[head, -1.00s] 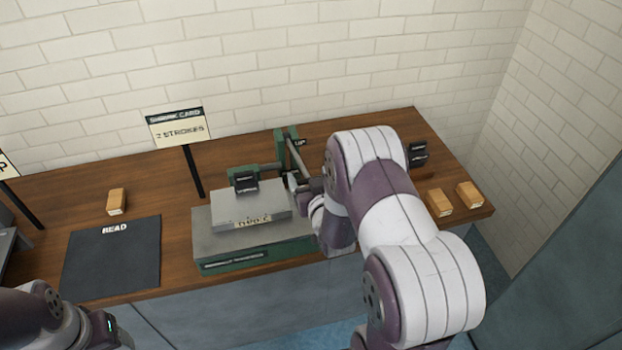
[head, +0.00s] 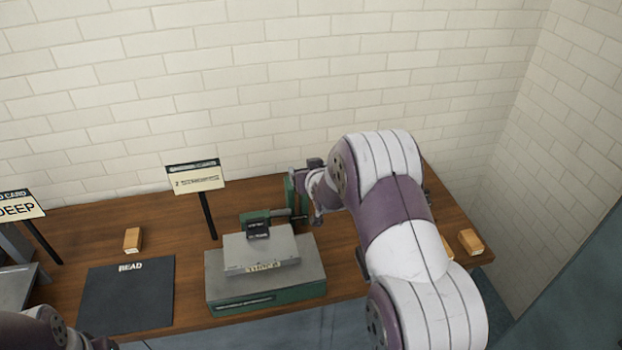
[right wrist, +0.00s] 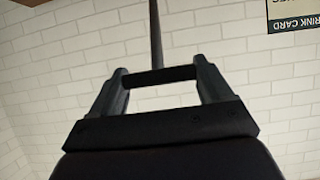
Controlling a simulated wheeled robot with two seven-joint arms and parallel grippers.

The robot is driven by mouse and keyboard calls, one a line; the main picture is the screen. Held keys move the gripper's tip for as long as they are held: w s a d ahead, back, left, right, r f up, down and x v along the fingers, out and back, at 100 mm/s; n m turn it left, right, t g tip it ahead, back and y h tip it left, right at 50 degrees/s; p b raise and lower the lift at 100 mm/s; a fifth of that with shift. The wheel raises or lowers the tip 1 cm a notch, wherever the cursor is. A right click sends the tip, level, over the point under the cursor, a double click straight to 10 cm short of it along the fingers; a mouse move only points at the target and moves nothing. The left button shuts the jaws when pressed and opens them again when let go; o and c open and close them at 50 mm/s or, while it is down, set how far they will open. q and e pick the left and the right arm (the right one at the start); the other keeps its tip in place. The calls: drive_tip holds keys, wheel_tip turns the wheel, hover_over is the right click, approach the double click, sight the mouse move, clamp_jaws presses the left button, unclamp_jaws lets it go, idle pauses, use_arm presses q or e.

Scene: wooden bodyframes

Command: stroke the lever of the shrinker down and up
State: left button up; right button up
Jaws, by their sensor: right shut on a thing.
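The shrinker (head: 222,290) stands on the bench, a grey and green machine with a flat grey block on top. Its green post (head: 291,198) rises at the back right. My right gripper (head: 316,192) is beside that post, high at the back, partly hidden by my own arm. In the right wrist view its two fingers close on the ends of a dark cross handle (right wrist: 160,76). A thin lever rod (right wrist: 155,35) runs upward in the picture from that handle. In the head view most of the lever is hidden. My left arm shows only at the bottom left corner.
A card on a post (head: 195,179) stands behind the shrinker. A dark BEAD mat (head: 125,298) and a wooden block (head: 132,239) lie to the left. Another wooden block (head: 471,242) lies at the right end of the bench. A DEEP card (head: 20,207) stands far left.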

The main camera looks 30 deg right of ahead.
drive_tip(key=shift+w+r, duration=0.1)
drive_tip(key=shift+r, duration=0.1)
drive_tip(key=o, duration=1.4)
drive_tip(key=shift+w+f, duration=0.2)
drive_tip(key=shift+f, duration=0.05)
drive_tip(key=b+v, duration=0.4)
drive_tip(key=v, duration=0.8)
drive_tip(key=shift+s+r, duration=0.2)
drive_tip(key=shift+s, duration=0.15)
